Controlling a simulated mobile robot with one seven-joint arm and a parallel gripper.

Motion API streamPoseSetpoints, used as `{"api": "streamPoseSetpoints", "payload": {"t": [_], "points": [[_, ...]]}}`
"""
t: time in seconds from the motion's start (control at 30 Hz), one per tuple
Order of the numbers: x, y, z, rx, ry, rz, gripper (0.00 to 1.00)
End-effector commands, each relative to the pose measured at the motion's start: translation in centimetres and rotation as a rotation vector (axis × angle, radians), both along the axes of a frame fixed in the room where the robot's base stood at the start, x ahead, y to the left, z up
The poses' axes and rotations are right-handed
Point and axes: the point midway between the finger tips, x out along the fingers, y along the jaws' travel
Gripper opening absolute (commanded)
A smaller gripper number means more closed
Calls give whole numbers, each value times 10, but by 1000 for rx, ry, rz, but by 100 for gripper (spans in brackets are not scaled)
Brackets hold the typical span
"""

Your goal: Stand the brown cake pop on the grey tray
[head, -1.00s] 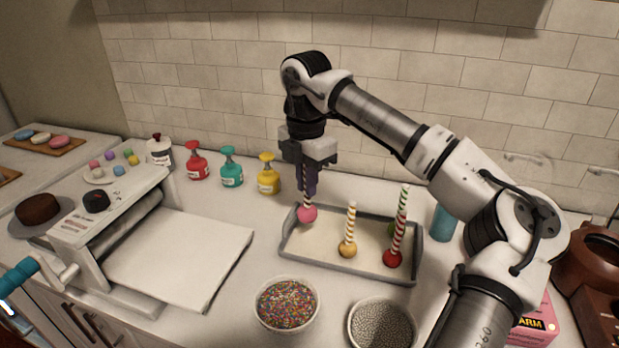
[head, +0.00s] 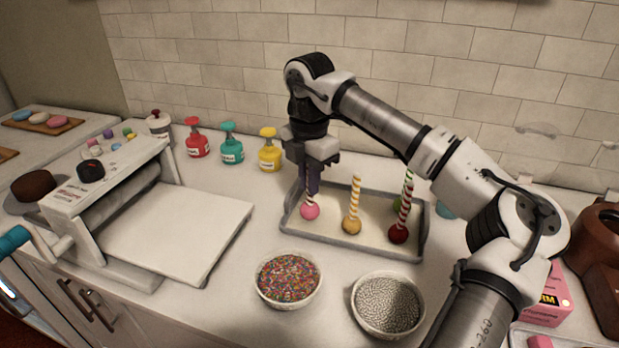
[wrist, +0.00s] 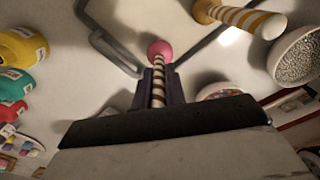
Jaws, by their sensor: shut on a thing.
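My gripper (head: 313,180) is shut on the striped stick (wrist: 158,85) of a cake pop with a pink ball (head: 310,212). The stick has brown and white stripes in the wrist view; I see no brown ball. The pop is upright, ball down, over the left rear part of the grey tray (head: 424,235). The ball is low over or touching the tray floor; I cannot tell which. In the wrist view, the pink ball (wrist: 159,51) sticks out beyond my fingers, beside the tray rim (wrist: 112,52).
A yellow pop (head: 352,223), a red pop (head: 398,234) and a partly hidden green pop stand on the tray. A sprinkle bowl (head: 289,279) and a silver-bead bowl (head: 388,303) stand in front. Pump bottles (head: 232,150) stand behind left, a sheeter (head: 170,230) left.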

Motion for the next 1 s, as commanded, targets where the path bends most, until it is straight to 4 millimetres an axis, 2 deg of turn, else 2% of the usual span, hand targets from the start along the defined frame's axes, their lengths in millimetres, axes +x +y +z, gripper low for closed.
{"api": "streamPoseSetpoints", "payload": {"t": [0.27, 0.67, 0.87, 0.9, 1.0], "points": [[0, 0, -1, 0, 0, 0, 0], [0, 0, -14, 1, -1, 0, 0], [0, 0, -12, 1, -1, 0, 0], [0, 0, -12, 1, -1, 0, 15], [0, 0, -12, 0, 0, 0, 28]]}}
